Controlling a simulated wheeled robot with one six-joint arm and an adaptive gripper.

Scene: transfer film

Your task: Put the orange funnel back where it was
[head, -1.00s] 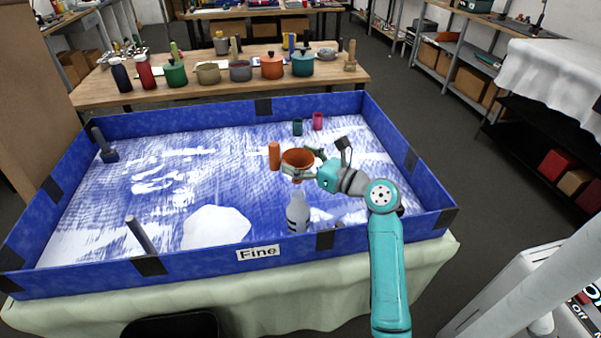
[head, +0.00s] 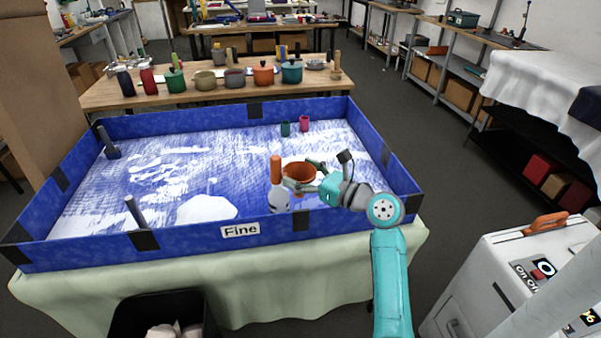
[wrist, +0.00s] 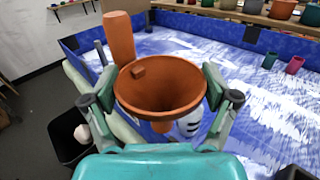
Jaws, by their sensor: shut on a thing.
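My gripper (head: 302,175) is shut on the funnel's bowl, one finger on each side, in the wrist view. In the head view the funnel (head: 299,172) is held above the near right part of the blue-walled tray (head: 155,239). A pale grey bottle (head: 279,199) with dark stripes stands in the tray, partly hidden by the funnel and its handle. Where the funnel stood before does not show.
Teal (head: 285,129) and pink (head: 304,123) cups stand at the tray's far right. A white machine (head: 490,275) stands right of my arm, and a black bin (head: 165,315) in front.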

